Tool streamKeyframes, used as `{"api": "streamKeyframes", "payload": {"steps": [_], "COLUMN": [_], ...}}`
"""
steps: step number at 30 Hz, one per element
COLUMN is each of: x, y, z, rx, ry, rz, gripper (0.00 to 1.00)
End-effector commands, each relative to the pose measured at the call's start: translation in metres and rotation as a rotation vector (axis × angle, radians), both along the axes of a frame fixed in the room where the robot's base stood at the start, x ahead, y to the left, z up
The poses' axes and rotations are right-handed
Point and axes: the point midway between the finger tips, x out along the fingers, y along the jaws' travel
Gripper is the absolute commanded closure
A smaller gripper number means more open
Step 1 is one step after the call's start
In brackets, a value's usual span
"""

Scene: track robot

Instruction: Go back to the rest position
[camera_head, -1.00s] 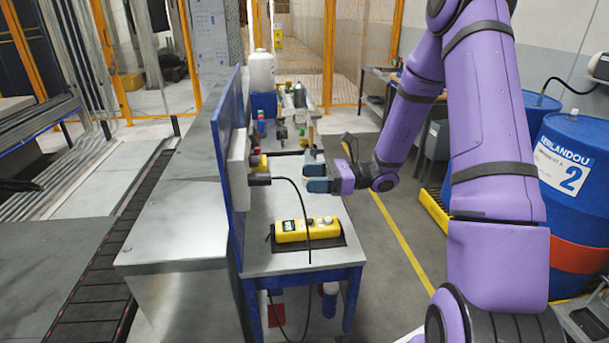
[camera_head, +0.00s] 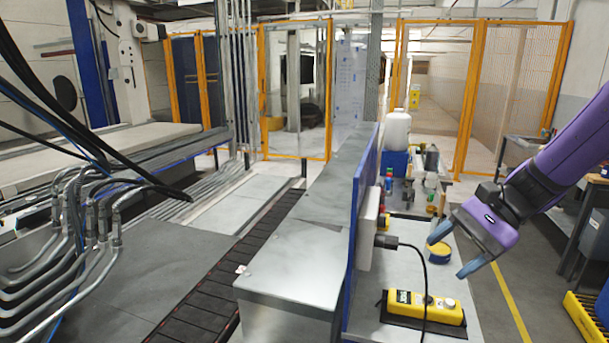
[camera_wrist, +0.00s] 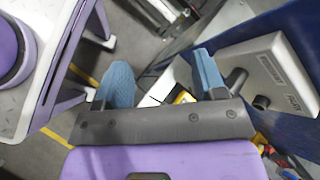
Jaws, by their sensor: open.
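My gripper (camera_head: 454,251) is in the right part of the head view, above the right side of the metal workbench (camera_head: 388,341). Its two blue fingers are spread apart with nothing visible between them. The wrist view also shows both fingers apart. My purple arm reaches in from the right edge of the head view. The yellow control box (camera_head: 424,307) lies on its dark base on the bench, below the gripper and apart from it.
A blue panel (camera_head: 360,215) stands upright along the bench, with a pale box (camera_head: 369,228) and cable on it. A yellow round object (camera_head: 439,253) lies on the bench near the gripper. Bottles (camera_head: 396,130) stand farther back. The floor (camera_head: 520,285) right of the bench has free room.

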Motion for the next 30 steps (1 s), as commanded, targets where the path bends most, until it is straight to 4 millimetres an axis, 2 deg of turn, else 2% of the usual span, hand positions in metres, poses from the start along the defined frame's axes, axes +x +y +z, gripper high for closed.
{"api": "streamKeyframes", "payload": {"steps": [6, 15, 24, 30], "x": [-0.04, -0.086, -0.124, -0.138], "y": [-0.001, -0.016, -0.038, -0.049], "z": [0.025, 0.056, 0.089, 0.103], "rx": [-0.229, -0.529, -0.807, -0.924], "ry": [-0.198, -0.48, -0.771, -0.897], "rz": [0.176, 0.389, 0.564, 0.628], "gripper": [0.36, 0.36, 0.36, 0.36]}}
